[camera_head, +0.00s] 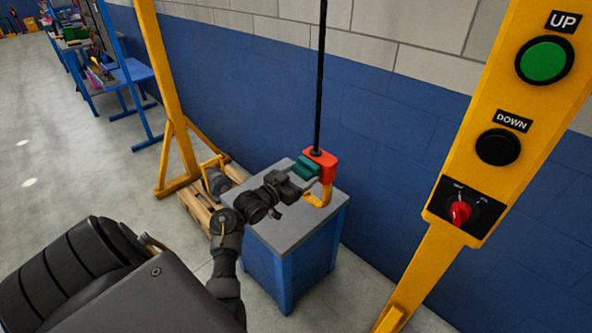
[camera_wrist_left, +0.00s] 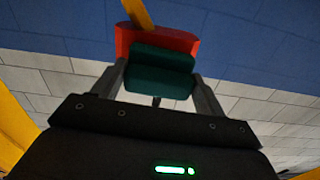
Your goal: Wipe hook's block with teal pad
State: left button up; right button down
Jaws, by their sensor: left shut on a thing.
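The hook's block (camera_head: 321,159) is red and hangs on a black cable, with a yellow hook (camera_head: 318,197) below it, over the grey-topped blue cabinet. My left gripper (camera_head: 299,179) is shut on the teal pad (camera_head: 305,168), which lies against the left side of the block in the head view. In the left wrist view the pad (camera_wrist_left: 160,70) sits between the two fingers, in front of the red block (camera_wrist_left: 180,39), and appears to touch it. The wrist view looks upside down. My right gripper is not in view.
The blue cabinet (camera_head: 262,218) stands below the hook. A yellow post with UP and DOWN buttons (camera_head: 498,147) rises at the right. A yellow frame (camera_head: 165,100) and a wooden pallet (camera_head: 198,209) are at the left. Open floor lies at far left.

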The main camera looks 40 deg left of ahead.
pick_arm(q)
jog(key=shift+w, duration=0.15)
jog(key=shift+w+a, duration=0.1)
jog(key=shift+a, duration=1.9)
jog(key=s+p, duration=0.3)
jog(key=s, duration=0.3)
jog(key=shift+a, duration=0.25)
jog(key=shift+s, duration=0.1)
